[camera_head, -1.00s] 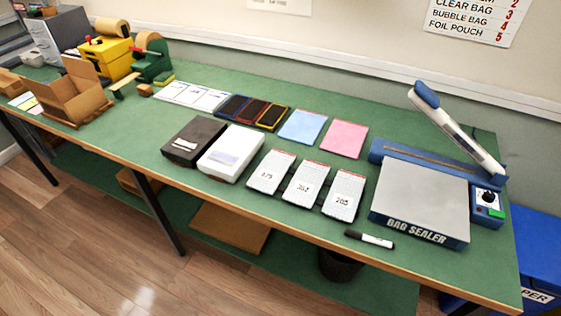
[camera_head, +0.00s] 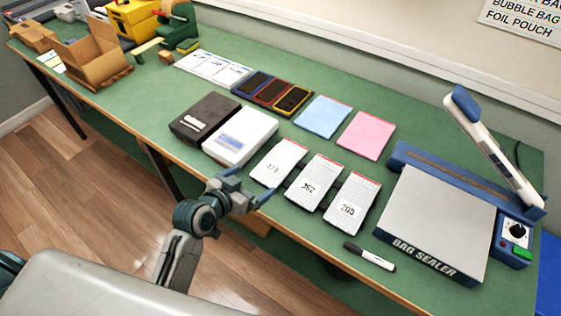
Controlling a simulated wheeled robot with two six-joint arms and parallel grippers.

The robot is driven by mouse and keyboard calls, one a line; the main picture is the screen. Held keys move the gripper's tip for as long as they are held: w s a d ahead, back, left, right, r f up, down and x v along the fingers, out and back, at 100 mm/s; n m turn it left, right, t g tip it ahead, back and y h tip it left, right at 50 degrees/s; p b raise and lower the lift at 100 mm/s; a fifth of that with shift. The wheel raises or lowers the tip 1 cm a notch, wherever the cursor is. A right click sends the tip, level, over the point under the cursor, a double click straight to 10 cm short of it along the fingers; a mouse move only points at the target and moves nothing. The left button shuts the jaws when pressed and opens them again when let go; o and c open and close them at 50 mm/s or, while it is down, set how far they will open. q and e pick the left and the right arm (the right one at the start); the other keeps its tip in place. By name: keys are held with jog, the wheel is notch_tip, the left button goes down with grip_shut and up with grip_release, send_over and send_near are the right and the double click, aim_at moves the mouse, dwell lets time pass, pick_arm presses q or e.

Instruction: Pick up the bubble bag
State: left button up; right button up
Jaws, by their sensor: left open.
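Which item is the bubble bag I cannot tell for sure. A light blue flat bag (camera_head: 323,117) and a pink flat bag (camera_head: 365,136) lie side by side at the table's middle, each with a red top edge. Three whitish, textured, numbered pouches lie in front of them: a left one (camera_head: 279,161), a middle one marked 362 (camera_head: 313,182) and a right one marked 205 (camera_head: 352,203). My right gripper is not in view.
A bag sealer (camera_head: 435,222) with raised arm stands at the right, a black marker (camera_head: 370,257) before it. A black box (camera_head: 204,118) and a white box (camera_head: 241,137) lie beyond my gripper. An open carton (camera_head: 95,65) stands at the far left. Green table surface is free between items.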

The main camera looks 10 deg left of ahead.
pick_arm(q)
jog(key=p, duration=0.1)
send_near(277, 163)
jog(key=w, duration=0.1)
jog(key=w+f, duration=0.1)
jog(key=shift+w+d+f+t, duration=0.1)
jog(key=shift+w+d+t, duration=0.1)
jog(key=shift+w+t, duration=0.1)
jog(key=shift+w+d+f, duration=0.1)
jog(key=shift+w+f, duration=0.05)
jog(key=shift+w, duration=0.1)
jog(key=shift+w+d+f+p, duration=0.15)
jog(key=shift+w+d+p, duration=0.1)
jog(key=shift+w+p, duration=0.3)
jog(key=p+x, duration=0.1)
jog(key=x, duration=0.2)
jog(key=shift+d+f, duration=0.15)
jog(key=shift+d, duration=0.05)
jog(key=shift+w+d+f, duration=0.1)
jog(key=shift+w+f, duration=0.15)
jog(key=shift+w, duration=0.05)
jog(key=shift+s, duration=0.1)
jog(key=c, duration=1)
